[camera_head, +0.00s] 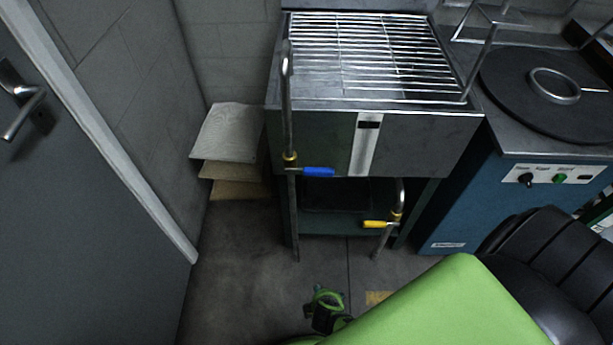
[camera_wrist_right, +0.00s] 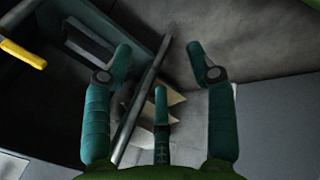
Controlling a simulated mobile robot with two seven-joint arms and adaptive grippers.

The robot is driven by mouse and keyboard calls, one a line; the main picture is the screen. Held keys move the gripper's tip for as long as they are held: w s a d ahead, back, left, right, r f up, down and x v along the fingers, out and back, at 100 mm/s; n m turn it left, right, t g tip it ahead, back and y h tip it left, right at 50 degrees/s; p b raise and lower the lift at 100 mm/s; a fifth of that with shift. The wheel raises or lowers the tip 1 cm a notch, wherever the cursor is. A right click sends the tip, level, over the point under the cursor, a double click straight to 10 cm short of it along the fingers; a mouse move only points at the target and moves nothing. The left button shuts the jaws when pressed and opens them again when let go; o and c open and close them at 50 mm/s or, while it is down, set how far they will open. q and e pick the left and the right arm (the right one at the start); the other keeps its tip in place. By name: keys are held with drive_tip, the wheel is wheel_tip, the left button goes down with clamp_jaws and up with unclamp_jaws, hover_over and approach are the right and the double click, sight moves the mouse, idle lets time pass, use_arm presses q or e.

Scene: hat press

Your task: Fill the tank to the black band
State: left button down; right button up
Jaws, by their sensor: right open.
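The steel tank (camera_head: 315,140) stands under a wire grate and has a pale vertical strip (camera_head: 362,150) on its front. A black band (camera_head: 369,124) crosses the strip's upper part. No water level can be made out. A blue-handled valve (camera_head: 318,172) sits on the pipe at the tank's left. A yellow-handled valve (camera_head: 375,224) is on a lower pipe at right; its yellow handle also shows in the right wrist view (camera_wrist_right: 22,53). My right gripper (camera_head: 328,308) is low in front of the tank, below both handles. Its fingers (camera_wrist_right: 160,65) are spread and empty.
A grey door (camera_head: 80,220) is at the left. Stacked flat sheets (camera_head: 228,135) lie by the wall left of the tank. A blue machine with a round black plate (camera_head: 550,85) stands at right. Floor (camera_head: 240,255) is clear before the tank.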

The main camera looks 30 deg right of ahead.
drive_tip(key=w+d+r+n+t+h+b, duration=0.1)
drive_tip(key=w+r+t+h+b, duration=0.2)
drive_tip(key=w+r, duration=0.65)
drive_tip(key=m+t+h+b, duration=0.2)
drive_tip(key=t+h+b, duration=0.1)
drive_tip(key=h, duration=0.5)
approach(321, 173)
drive_tip(key=x, duration=0.2)
drive_tip(key=f+x, duration=0.1)
drive_tip(key=x, duration=0.1)
drive_tip(key=shift+d, duration=0.1)
drive_tip(key=x, duration=0.3)
drive_tip(key=r+p+x, duration=0.1)
drive_tip(key=x, duration=0.1)
drive_tip(key=shift+w+d, duration=0.15)
drive_tip(key=shift+w, duration=0.05)
use_arm(q)
drive_tip(key=w+f, duration=0.3)
drive_tip(key=f, duration=0.2)
drive_tip(key=shift+w+t, duration=0.4)
use_arm(e)
drive_tip(key=shift+x, duration=0.8)
drive_tip(key=shift+f, duration=0.1)
clamp_jaws()
